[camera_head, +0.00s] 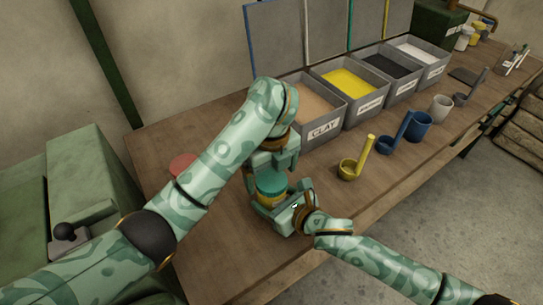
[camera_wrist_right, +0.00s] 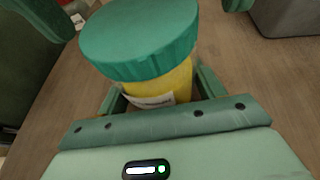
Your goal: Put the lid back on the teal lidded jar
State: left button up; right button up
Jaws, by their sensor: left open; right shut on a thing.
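The jar (camera_head: 270,198) has a yellow body and stands on the near left part of the bench. In the right wrist view the jar body (camera_wrist_right: 166,86) shows a pale label. The teal lid (camera_head: 272,184) is on top of the jar; it also shows in the right wrist view (camera_wrist_right: 138,35). I cannot tell whether it is fully seated. My right gripper (camera_head: 272,207) is shut on the jar body, low down. My left gripper (camera_head: 271,170) is open just above the lid, its fingers apart on either side in the wrist view. My left arm hides part of the bench.
A row of grey bins starts with the clay bin (camera_head: 318,108) behind the jar. A yellow ladle (camera_head: 349,170), a blue ladle (camera_head: 386,145) and a blue mug (camera_head: 418,126) stand to the right. A red round thing (camera_head: 182,165) lies left of my left arm.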

pick_arm(q)
notch_tip(320, 180, up, 11)
dwell(0.3)
pick_arm(e)
jog(key=o, duration=2)
jog(key=shift+c, duration=0.2)
pick_arm(q)
jog(key=r+p, duration=0.4)
jog(key=r, duration=0.1)
jog(key=shift+s+r, duration=0.25)
pick_arm(e)
jog(key=v, duration=1.6)
jog(key=shift+r, duration=0.2)
pick_arm(q)
jog(key=shift+d, duration=0.1)
pick_arm(e)
jog(key=shift+s+d, duration=0.1)
